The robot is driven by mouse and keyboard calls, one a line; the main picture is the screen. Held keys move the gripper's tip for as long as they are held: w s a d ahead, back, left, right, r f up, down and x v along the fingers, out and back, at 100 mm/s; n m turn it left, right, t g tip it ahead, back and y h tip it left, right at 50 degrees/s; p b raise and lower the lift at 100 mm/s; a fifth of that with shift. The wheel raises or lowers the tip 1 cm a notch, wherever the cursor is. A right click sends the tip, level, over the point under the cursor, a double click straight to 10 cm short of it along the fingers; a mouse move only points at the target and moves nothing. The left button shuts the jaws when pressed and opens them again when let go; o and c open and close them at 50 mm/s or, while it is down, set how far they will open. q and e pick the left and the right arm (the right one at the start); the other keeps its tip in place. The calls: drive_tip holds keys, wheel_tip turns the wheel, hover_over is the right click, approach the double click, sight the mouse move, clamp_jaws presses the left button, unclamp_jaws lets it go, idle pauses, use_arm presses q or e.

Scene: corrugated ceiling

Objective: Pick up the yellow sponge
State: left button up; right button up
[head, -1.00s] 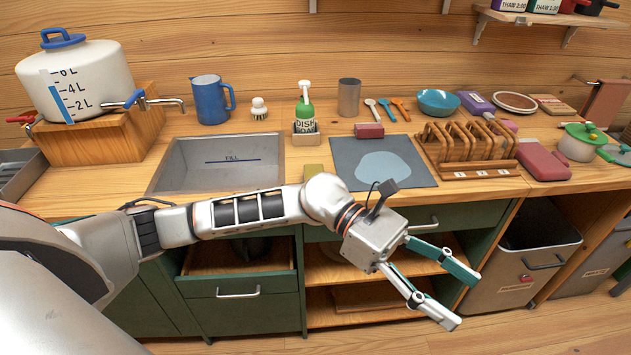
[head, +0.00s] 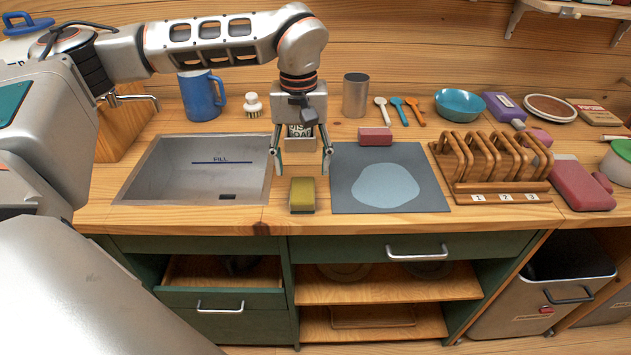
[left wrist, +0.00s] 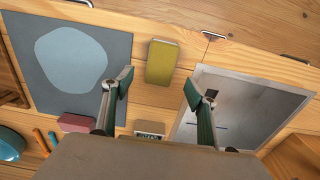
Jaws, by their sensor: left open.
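The yellow sponge (head: 302,194) lies on the wooden counter between the sink and the grey mat, near the counter's front edge. It also shows in the left wrist view (left wrist: 161,62), in line with the gap between the fingers. My left gripper (head: 301,173) points down above the counter, just behind the sponge in the head view. Its two fingers are spread apart with nothing between them; they also show in the left wrist view (left wrist: 158,84). My right gripper is not in view.
The sink (head: 205,172) lies left of the sponge and the grey mat (head: 345,200) right of it. A pink sponge (head: 375,136) sits behind the mat. A wooden rack (head: 490,165) stands farther right.

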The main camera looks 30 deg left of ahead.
sight(302, 189)
use_arm(q)
drive_tip(key=shift+s+f, duration=0.25)
drive_tip(key=shift+f, duration=1.25)
wheel_tip(302, 189, down, 4)
drive_tip(key=shift+r, duration=0.25)
drive_tip(key=shift+f, duration=0.55)
drive_tip(key=c, duration=0.9)
drive_tip(key=shift+c, duration=0.4)
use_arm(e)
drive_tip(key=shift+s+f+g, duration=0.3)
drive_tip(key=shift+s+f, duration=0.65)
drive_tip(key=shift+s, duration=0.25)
